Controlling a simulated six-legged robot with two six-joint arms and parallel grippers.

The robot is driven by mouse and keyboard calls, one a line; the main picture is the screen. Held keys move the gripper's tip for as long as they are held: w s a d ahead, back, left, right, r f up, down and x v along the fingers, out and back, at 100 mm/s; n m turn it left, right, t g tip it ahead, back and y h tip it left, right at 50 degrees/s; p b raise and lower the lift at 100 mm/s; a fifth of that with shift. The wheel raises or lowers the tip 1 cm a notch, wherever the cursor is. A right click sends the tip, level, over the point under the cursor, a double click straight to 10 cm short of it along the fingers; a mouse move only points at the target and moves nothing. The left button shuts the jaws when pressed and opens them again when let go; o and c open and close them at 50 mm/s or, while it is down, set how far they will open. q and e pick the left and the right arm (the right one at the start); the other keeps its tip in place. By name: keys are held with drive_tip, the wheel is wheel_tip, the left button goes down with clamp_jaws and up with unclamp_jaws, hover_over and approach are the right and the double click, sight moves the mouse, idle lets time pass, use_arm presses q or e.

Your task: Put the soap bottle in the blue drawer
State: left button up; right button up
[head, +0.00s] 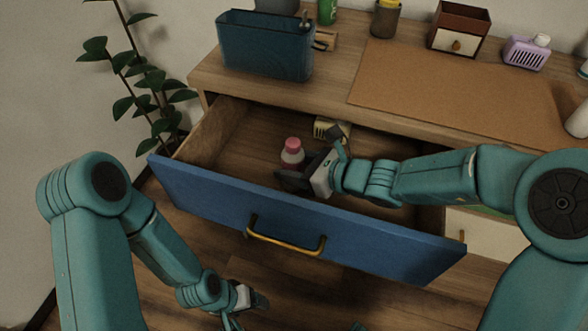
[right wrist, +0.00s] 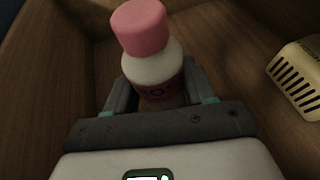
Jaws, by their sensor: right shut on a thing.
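The soap bottle (head: 292,155) is white with a pink cap and stands roughly upright inside the open blue drawer (head: 340,230). My right gripper (head: 296,172) reaches into the drawer from the right and is shut on the bottle. In the right wrist view the soap bottle (right wrist: 155,62) sits between the two fingers (right wrist: 157,92), and its lower end is hidden by the gripper. I cannot tell whether the bottle touches the drawer floor. My left gripper (head: 250,300) hangs low in front of the drawer, away from the bottle; its jaws are too unclear to read.
A cream slotted object (head: 331,128) lies in the drawer behind my right gripper; it also shows in the right wrist view (right wrist: 300,75). On the desktop are a blue bin (head: 265,48), a brown mat (head: 455,95) and a purple slotted object (head: 526,52). A plant stands at left.

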drive_tip(key=shift+s, duration=0.1)
drive_tip(key=shift+f, duration=0.15)
drive_tip(key=o, duration=1.2)
drive_tip(key=shift+r, duration=0.25)
drive_tip(key=p+v, duration=0.3)
drive_tip(key=v, duration=0.8)
drive_tip(key=shift+s+d, duration=0.25)
drive_tip(key=shift+d, duration=0.15)
